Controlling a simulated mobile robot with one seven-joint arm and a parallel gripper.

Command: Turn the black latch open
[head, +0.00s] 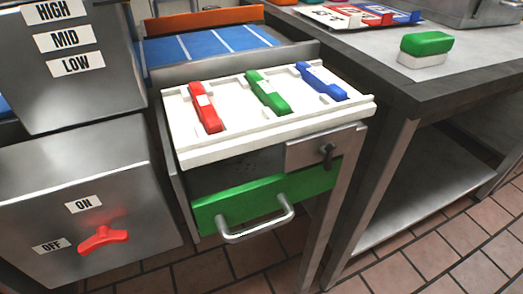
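The black latch (327,152) is a small dark handle on a grey metal plate (304,150). The plate sits at the upper right of the front of a metal stand, just under a white tray. The latch looks roughly upright with a slight tilt. Below and left of it is a green drawer front (262,195) with a silver handle (257,222). The plate's lower edge meets the upper right part of the green front. My gripper is not in view.
The white tray (270,132) holds red, green and blue pieces. A steel box with a red knob (103,238) stands left, marked ON and OFF. A metal table (375,65) at right bears a green-and-white block (425,46). Tiled floor shows in front.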

